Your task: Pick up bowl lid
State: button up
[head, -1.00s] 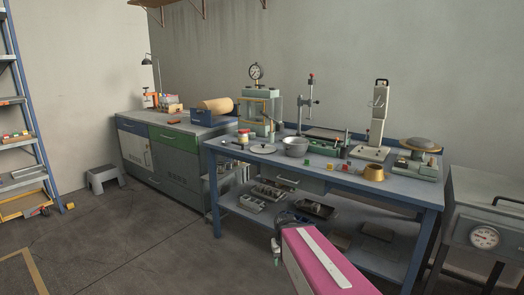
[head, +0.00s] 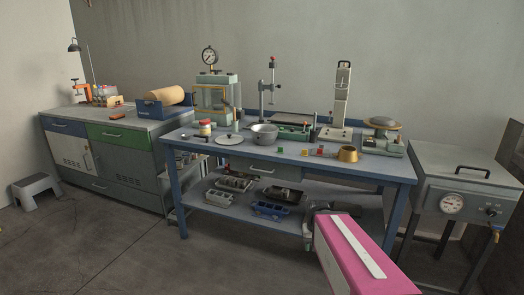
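The bowl lid (head: 229,140), a flat pale grey disc with a small knob, lies on the blue workbench (head: 330,163), left of the metal bowl (head: 264,135). My gripper (head: 308,240) is partly visible beyond the far end of my pink arm, low in front of the bench and well away from the lid. Its fingers are small, dark and partly hidden by the arm, so I cannot see whether they are open or shut.
A jar (head: 205,127) stands close to the lid's left. A gauge press (head: 213,93) is behind it. A brass cup (head: 348,154) and small colored blocks are to the right. The lower shelf holds trays and a blue carrier (head: 270,210). Floor at front left is clear.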

aim_at(228, 139)
jog(key=i+j+z, duration=0.1)
jog(key=j+z, duration=0.4)
jog(key=j, duration=0.35)
jog(key=j+z, duration=0.5)
jog(key=j, duration=0.75)
jog(key=k+j+z, duration=0.1)
jog(key=j, duration=0.35)
jog(key=k+j, duration=0.15)
jog(key=j, duration=0.3)
jog(key=j+z, duration=0.15)
jog(key=j, duration=0.3)
jog(key=k+j, duration=0.2)
jog(key=j, duration=0.2)
jog(key=k+j+z, duration=0.1)
jog(key=j, duration=0.35)
